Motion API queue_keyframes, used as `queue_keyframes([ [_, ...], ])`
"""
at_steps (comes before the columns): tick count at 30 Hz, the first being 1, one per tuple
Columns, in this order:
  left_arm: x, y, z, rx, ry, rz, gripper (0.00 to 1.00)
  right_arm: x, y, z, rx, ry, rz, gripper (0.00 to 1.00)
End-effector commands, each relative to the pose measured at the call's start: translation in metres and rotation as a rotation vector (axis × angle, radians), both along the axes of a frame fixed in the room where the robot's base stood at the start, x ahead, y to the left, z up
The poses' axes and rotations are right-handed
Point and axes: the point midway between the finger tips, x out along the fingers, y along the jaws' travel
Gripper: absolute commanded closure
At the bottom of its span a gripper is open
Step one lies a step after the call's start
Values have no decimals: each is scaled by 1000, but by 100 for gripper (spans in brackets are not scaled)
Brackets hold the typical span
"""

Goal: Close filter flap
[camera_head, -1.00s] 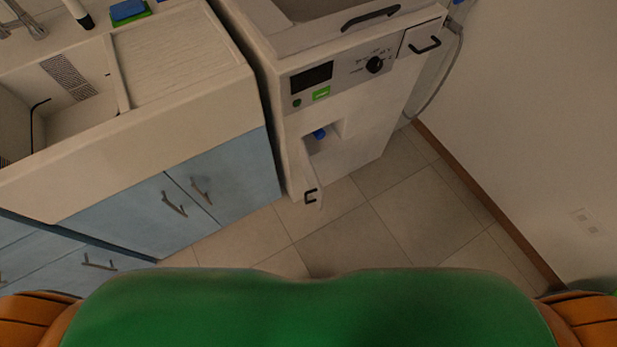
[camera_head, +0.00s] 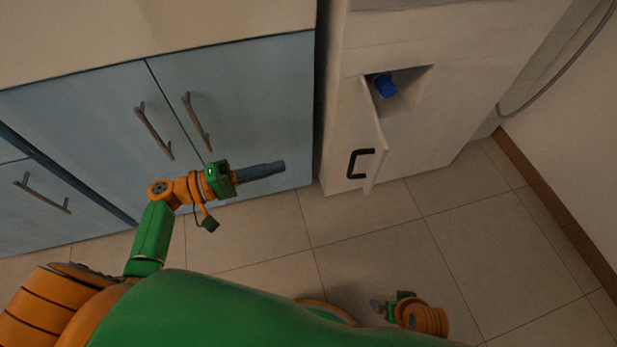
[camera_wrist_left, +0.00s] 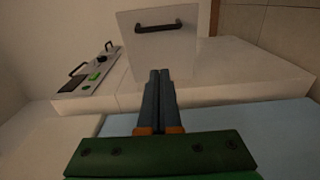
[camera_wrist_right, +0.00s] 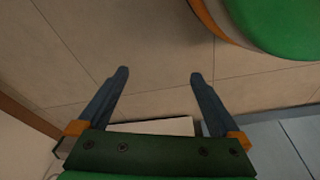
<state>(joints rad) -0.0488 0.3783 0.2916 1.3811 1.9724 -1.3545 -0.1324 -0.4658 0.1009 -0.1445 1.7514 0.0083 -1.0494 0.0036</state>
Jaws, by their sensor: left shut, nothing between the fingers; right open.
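The filter flap (camera_head: 373,138), a small white door with a black handle, stands swung open at the lower front of the white machine (camera_head: 450,110). Behind it is a recess with a blue cap (camera_head: 385,85). In the left wrist view the flap (camera_wrist_left: 150,58) is upright just beyond the fingertips, its handle facing up. My left gripper (camera_head: 283,167) is shut and empty, to the left of the flap and apart from it in the head view. My right gripper (camera_head: 378,307) is low at the bottom of the head view; the right wrist view shows it open and empty (camera_wrist_right: 158,75).
Blue cabinet doors (camera_head: 235,95) with grey handles stand left of the machine, close to my left arm. The tiled floor (camera_head: 370,235) in front is clear. A wall (camera_head: 597,140) with a brown skirting is at the right, with a grey hose beside the machine.

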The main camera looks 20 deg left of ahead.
Motion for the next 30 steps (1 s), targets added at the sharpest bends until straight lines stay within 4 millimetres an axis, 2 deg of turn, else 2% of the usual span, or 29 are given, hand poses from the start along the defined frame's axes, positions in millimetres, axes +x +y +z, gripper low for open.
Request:
queue_keyframes([
  [13, 50, -81, 1, -3, 4, 1, 100, 2, 1, 7, 2, -5, -1, 0],
  [18, 42, -106, 1, -2, 7, 1, 100, -3, -1, -1, -2, 5, 1, 0],
  [23, 40, -116, 0, 1, 8, 2, 100, -4, -1, -5, -2, 6, 1, 0],
  [30, 39, -117, -1, 2, 7, 2, 100, -5, -1, -6, -3, 7, 2, 0],
])
